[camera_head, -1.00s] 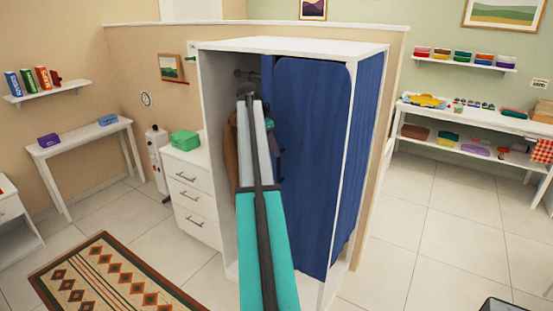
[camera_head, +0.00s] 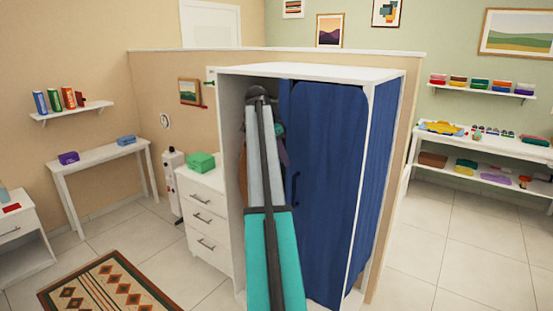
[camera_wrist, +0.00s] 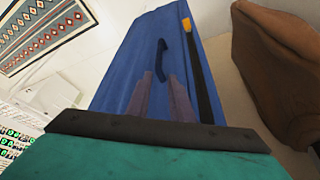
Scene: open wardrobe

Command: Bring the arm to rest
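My gripper (camera_wrist: 160,98) shows in the wrist view as two purple-grey fingers beyond a dark bar and a teal link, with a narrow gap between them and nothing held. In the head view my arm reaches up to the wardrobe's open left side. The purple-grey part of my gripper (camera_head: 284,156) partly shows beside the arm there, in front of the opening. The white wardrobe (camera_head: 310,73) has blue panels; a blue door (camera_head: 330,180) covers its right front. The door's dark handle (camera_wrist: 161,60) lies beyond my fingers in the wrist view.
A brown item (camera_wrist: 275,70) is close on the right in the wrist view. A white drawer unit (camera_head: 203,210) with a green box (camera_head: 201,162) stands left of the wardrobe. A patterned rug (camera_head: 110,285) lies front left. Tiled floor is clear on the right.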

